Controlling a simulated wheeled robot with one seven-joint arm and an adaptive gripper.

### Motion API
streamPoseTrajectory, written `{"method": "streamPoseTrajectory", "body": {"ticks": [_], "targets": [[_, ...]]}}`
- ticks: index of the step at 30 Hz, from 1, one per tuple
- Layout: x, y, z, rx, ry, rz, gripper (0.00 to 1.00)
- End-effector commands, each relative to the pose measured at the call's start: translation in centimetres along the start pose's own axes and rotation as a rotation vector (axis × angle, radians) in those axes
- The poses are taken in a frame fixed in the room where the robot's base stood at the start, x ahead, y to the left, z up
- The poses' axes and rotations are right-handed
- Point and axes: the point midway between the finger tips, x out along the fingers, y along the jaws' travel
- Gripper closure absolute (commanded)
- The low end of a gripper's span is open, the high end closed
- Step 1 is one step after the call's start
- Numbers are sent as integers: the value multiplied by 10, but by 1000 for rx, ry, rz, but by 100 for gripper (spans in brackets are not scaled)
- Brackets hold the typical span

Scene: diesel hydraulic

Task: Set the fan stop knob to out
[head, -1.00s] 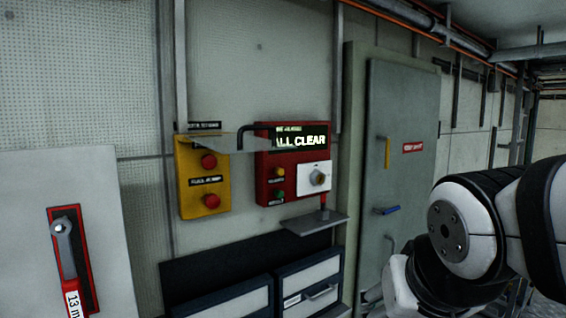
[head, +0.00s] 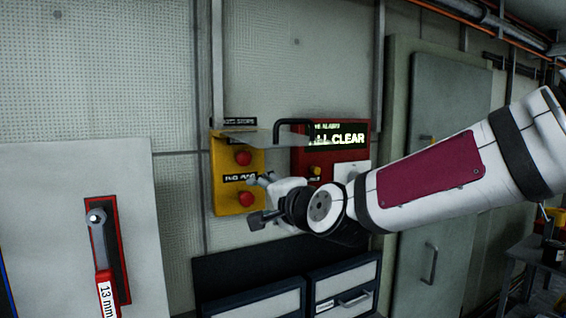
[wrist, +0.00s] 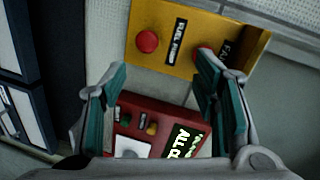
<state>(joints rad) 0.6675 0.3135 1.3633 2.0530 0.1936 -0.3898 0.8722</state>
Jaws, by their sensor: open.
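The yellow panel (head: 226,190) carries two red knobs. In the wrist view, a label starting "FAN" sits beside the right knob (wrist: 202,52), so I take it for the fan stop knob; it is the upper knob (head: 243,158) in the head view. My right finger partly covers it in the wrist view. The other red knob (wrist: 148,42), with a "FUEL PUMP" label, is the lower one (head: 246,199). I cannot tell whether either is in or out. My gripper (head: 258,200) is open and empty in front of the panel's lower right; its fingers (wrist: 162,68) spread below the knobs in the wrist view.
A red box (head: 305,158) with an "ALL CLEAR" display (head: 340,138) is right of the panel, partly behind my arm. Drawers (head: 345,285) stand below.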

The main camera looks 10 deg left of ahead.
Motion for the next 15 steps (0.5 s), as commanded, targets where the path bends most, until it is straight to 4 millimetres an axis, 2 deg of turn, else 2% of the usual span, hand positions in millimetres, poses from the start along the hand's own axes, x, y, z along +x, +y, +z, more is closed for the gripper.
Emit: {"method": "streamPoseTrajectory", "body": {"ticks": [1, 3, 6, 11, 15], "targets": [[2, -16, -9, 77, 13, -57, 45], [1, -34, -17, 150, 25, -116, 45], [0, -49, -24, 208, 37, -164, 45], [4, -55, -26, 227, 38, -181, 45], [18, -57, -26, 226, 37, -181, 45]]}}
